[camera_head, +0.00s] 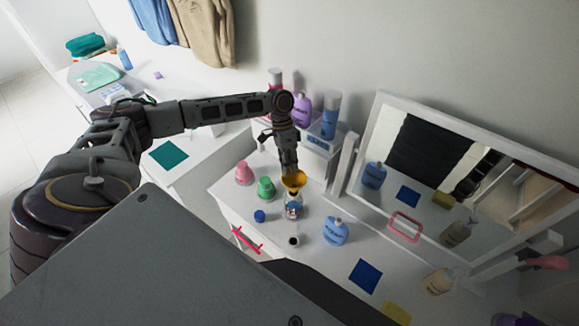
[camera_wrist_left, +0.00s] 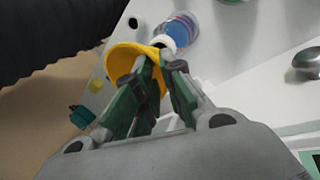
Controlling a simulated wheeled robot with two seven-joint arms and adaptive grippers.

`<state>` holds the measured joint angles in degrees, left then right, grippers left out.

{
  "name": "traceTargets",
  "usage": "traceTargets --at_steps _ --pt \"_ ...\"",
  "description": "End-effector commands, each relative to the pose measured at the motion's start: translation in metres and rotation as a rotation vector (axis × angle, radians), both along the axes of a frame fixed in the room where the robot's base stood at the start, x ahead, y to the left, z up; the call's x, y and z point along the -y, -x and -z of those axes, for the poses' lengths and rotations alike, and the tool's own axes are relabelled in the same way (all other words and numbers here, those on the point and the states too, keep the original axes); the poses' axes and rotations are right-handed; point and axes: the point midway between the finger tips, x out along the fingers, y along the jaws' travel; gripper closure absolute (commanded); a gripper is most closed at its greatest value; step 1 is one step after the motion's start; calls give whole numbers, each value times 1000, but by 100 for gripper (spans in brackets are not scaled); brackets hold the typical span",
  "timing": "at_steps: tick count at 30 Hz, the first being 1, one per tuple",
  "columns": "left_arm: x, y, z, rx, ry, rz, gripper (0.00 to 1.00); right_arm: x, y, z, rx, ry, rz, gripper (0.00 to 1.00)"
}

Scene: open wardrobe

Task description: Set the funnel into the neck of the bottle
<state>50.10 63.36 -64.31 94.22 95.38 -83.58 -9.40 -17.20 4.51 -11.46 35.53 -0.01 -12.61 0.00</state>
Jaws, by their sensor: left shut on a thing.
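The yellow funnel (camera_head: 295,180) is at the tip of my left gripper (camera_head: 289,171), just above the clear bottle (camera_head: 293,210) with a blue and red label. The bottle stands upright on the white dresser top. In the left wrist view my left gripper (camera_wrist_left: 160,68) is shut on the funnel (camera_wrist_left: 121,60), its wide mouth to the left. The bottle (camera_wrist_left: 182,27) and its white neck (camera_wrist_left: 163,42) show right beyond the funnel. The spout is hidden, so I cannot tell whether it is inside the neck. My right gripper is not in view.
A small dark-topped item (camera_head: 294,241) and a blue bottle (camera_head: 335,232) stand close in front and right. A tilted mirror (camera_head: 384,105) rises behind.

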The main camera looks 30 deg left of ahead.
Motion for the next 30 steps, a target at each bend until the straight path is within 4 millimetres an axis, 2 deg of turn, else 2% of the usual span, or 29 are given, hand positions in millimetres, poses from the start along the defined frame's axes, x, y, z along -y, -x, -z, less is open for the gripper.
traceTargets --at_steps 30 --pt "0 0 15 0 0 0 100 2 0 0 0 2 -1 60"
